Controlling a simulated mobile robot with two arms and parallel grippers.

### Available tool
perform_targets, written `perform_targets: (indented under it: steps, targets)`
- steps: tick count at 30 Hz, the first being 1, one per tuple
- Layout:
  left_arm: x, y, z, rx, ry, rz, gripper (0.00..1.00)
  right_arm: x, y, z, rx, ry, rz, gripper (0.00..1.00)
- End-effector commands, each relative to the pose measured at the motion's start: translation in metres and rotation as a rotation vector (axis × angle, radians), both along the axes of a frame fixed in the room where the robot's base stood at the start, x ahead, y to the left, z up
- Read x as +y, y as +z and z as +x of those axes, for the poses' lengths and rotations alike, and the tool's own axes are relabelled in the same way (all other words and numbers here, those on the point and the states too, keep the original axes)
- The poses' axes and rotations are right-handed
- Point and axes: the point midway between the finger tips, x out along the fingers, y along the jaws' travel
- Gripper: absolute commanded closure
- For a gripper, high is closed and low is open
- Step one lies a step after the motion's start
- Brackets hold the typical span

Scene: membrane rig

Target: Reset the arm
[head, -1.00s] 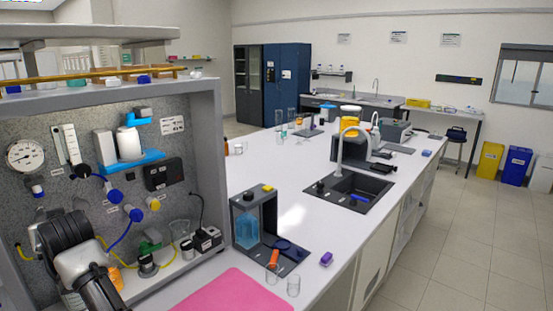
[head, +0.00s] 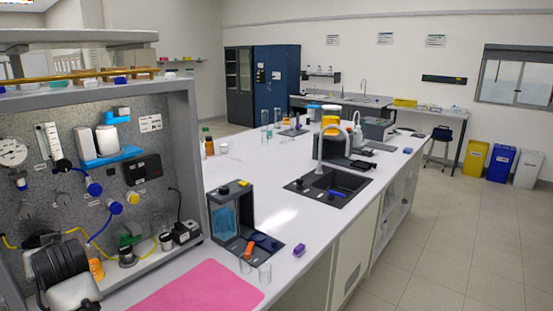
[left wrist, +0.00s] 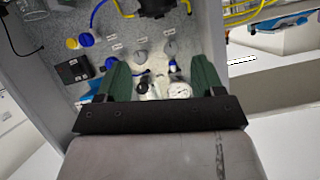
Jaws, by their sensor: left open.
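My left arm (head: 70,290) comes in at the lower left of the head view, in front of the grey rig panel (head: 165,105). Its fingertips cannot be made out there. In the left wrist view my left gripper (left wrist: 160,78) has two green fingers spread apart, with nothing held between them. Beyond the fingers the panel appears upside down, with a round gauge (left wrist: 180,90) and small fittings. The gauge also shows at the left edge of the head view (head: 12,152). My right gripper is in neither view.
A pink mat (head: 195,290) lies on the white bench right of the rig. A dark stand (head: 245,190), glass beakers (head: 265,273) and a purple block (head: 299,250) stand near the front edge. A sink (head: 328,185) lies farther back.

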Motion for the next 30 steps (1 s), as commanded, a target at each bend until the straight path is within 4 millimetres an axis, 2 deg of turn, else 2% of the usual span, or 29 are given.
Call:
perform_targets:
  steps: [5, 8, 11, 17, 21, 24, 30]
  targets:
    - [-0.015, -0.029, -0.016, 0.051, -0.053, 0.008, 0.32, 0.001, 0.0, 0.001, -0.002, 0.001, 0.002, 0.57]
    - [-0.03, -0.052, -0.029, 0.091, -0.103, 0.005, 0.32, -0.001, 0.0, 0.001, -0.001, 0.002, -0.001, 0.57]
    - [-0.052, -0.082, -0.047, 0.153, -0.18, -0.003, 0.32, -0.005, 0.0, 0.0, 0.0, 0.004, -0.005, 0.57]
    - [-0.118, -0.152, -0.105, 0.326, -0.395, -0.076, 0.32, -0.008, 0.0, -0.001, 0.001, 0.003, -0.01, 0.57]
    - [-0.167, -0.192, -0.158, 0.459, -0.545, -0.161, 0.32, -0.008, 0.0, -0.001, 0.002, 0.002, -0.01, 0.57]
    - [-0.193, -0.211, -0.191, 0.537, -0.627, -0.221, 0.32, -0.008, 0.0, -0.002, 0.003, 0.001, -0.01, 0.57]
    - [-0.234, -0.232, -0.25, 0.665, -0.751, -0.329, 0.32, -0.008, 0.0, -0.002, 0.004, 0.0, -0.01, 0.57]
